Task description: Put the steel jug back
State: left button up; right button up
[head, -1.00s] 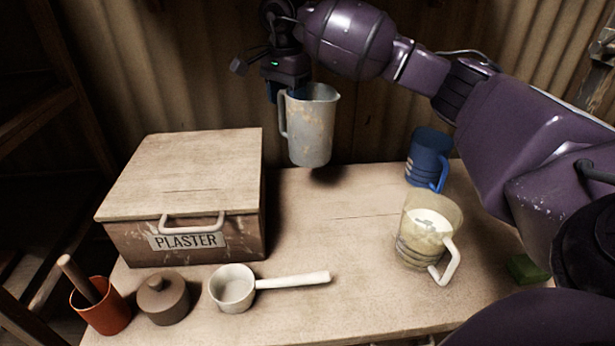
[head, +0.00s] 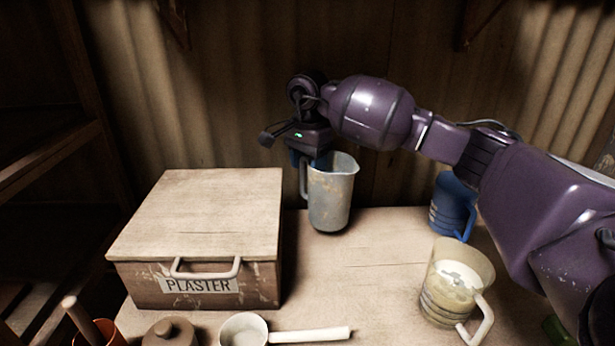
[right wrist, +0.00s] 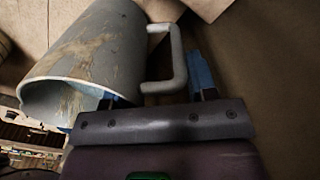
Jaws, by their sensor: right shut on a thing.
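The steel jug (head: 332,196) is grey with worn brownish patches. It is upright at the back of the bench, right of the plaster box. Its base is on or very close to the bench top; I cannot tell which. My right gripper (head: 304,160) is shut on the jug's handle, at the jug's left side. In the right wrist view the jug (right wrist: 95,55) lies across the upper left, with its handle between the blue fingers (right wrist: 155,88). My left gripper is not in view.
The plaster box (head: 200,215) stands left of the jug. A blue jug (head: 452,205) and a clear jug with pale contents (head: 455,285) stand at right. A white ladle (head: 310,336), brown lidded pot (head: 170,332) and orange cup (head: 106,334) line the front. The middle bench is clear.

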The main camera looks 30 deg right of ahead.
jog(key=shift+f, duration=1.6)
jog(key=o, duration=1.3)
notch_tip(320, 180, up, 12)
jog(key=shift+r+p, duration=0.1)
jog(key=shift+p, duration=0.35)
